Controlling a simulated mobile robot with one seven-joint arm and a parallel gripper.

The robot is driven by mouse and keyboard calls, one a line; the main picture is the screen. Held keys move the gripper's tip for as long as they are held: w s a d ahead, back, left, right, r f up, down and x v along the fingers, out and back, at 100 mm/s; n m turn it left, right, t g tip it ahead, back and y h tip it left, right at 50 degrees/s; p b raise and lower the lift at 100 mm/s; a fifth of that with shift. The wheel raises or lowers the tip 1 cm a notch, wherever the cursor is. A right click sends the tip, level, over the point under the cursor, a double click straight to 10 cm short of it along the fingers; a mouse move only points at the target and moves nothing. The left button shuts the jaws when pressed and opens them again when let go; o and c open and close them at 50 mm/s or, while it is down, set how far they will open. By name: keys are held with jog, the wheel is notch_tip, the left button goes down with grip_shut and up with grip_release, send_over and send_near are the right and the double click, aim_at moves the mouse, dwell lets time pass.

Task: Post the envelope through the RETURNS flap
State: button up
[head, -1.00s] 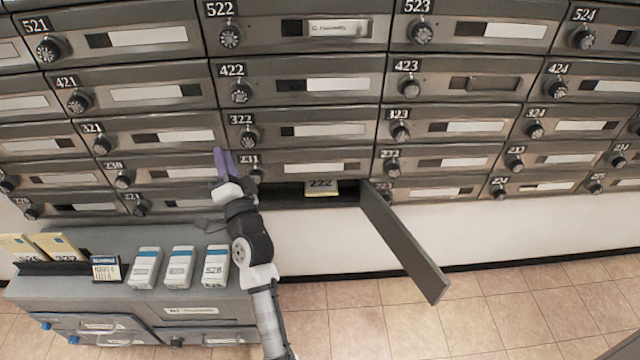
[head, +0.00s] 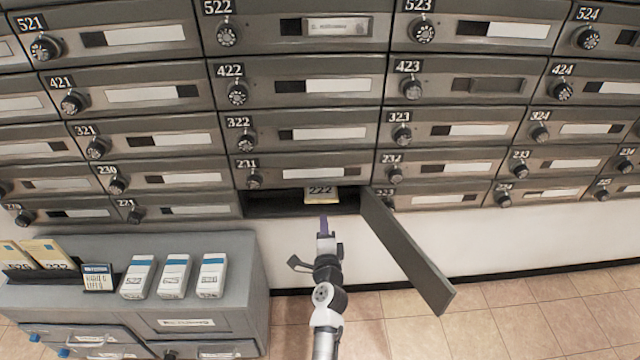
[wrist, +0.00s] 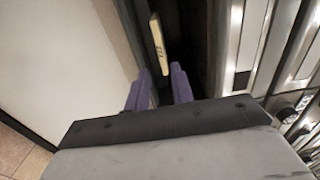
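A cream envelope (head: 320,193) marked 222 lies in the mouth of an open mailbox compartment (head: 268,206) in the lower row. It also shows in the wrist view, where the envelope (wrist: 159,46) is just beyond my fingertips. My gripper (head: 323,222) has purple fingers and is in front of the compartment, just below the envelope. In the wrist view my gripper (wrist: 161,78) has its fingers apart with nothing between them. I cannot read the word RETURNS on any flap; a label on the grey cabinet (head: 205,245) is too small to read.
The compartment's door (head: 410,255) hangs open to the right of my gripper, sticking out into the room. On the cabinet stand several white boxes (head: 174,276), a small dark sign (head: 98,277) and a rack of cream envelopes (head: 45,254). Tiled floor is clear at the right.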

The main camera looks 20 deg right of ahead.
aim_at(322, 202)
jog(key=shift+b+x, duration=0.3)
jog(key=shift+x, duration=4.65)
grip_shut()
jog(key=shift+r, duration=0.1)
